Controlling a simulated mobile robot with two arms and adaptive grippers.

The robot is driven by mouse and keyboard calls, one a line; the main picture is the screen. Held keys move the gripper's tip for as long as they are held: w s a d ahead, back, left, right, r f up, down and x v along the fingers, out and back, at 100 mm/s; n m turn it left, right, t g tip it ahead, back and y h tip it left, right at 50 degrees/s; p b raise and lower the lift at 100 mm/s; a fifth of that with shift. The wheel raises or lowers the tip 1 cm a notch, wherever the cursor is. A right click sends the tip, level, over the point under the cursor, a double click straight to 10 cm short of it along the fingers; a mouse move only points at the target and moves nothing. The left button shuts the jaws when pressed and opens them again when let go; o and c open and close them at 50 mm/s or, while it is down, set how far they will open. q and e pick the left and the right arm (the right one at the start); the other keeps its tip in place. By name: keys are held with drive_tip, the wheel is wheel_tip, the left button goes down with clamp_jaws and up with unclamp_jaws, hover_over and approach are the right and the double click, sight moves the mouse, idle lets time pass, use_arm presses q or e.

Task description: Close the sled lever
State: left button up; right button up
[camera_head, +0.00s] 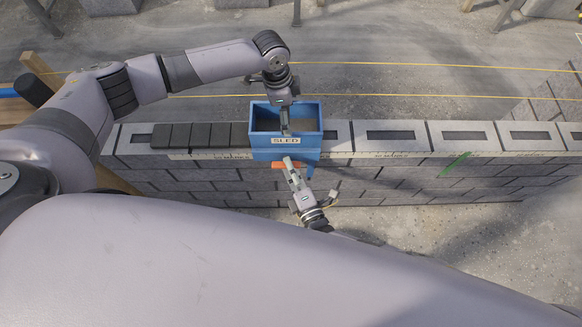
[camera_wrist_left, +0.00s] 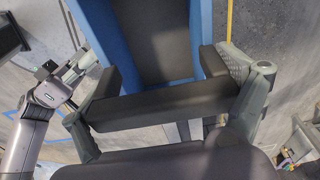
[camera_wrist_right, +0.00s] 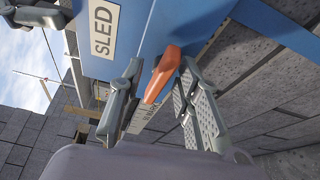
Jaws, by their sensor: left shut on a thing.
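The blue sled (camera_head: 305,152) sits on top of the block wall, with a SLED label on its front. Its orange lever (camera_head: 286,165) sticks out below the label; it also shows in the right wrist view (camera_wrist_right: 163,74). My right gripper (camera_head: 291,166) is at the lever. In the right wrist view its fingers (camera_wrist_right: 158,100) are apart, with the lever between them and no clear grip on it. My left gripper (camera_head: 286,128) is over the sled's front side. In the left wrist view it is shut on a dark bar (camera_wrist_left: 165,106), partly hidden by the fingers.
Dark slabs (camera_head: 192,134) lie along the wall top left of the sled. Hollow grey blocks (camera_head: 455,148) continue to the right. A measuring strip runs along the wall's front edge. The concrete floor in front of the wall is clear on the right.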

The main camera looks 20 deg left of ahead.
use_arm(q)
drive_tip(key=shift+s+f, duration=0.3)
drive_tip(key=shift+s, duration=0.05)
use_arm(e)
drive_tip(key=v, duration=1.2)
drive_tip(key=shift+s, duration=0.1)
drive_tip(key=v, duration=1.2)
use_arm(q)
drive_tip(key=o, duration=1.6)
drive_tip(key=shift+o, duration=0.2)
wheel_tip(320, 180, up, 12)
drive_tip(key=a, duration=0.1)
drive_tip(key=shift+a, duration=0.3)
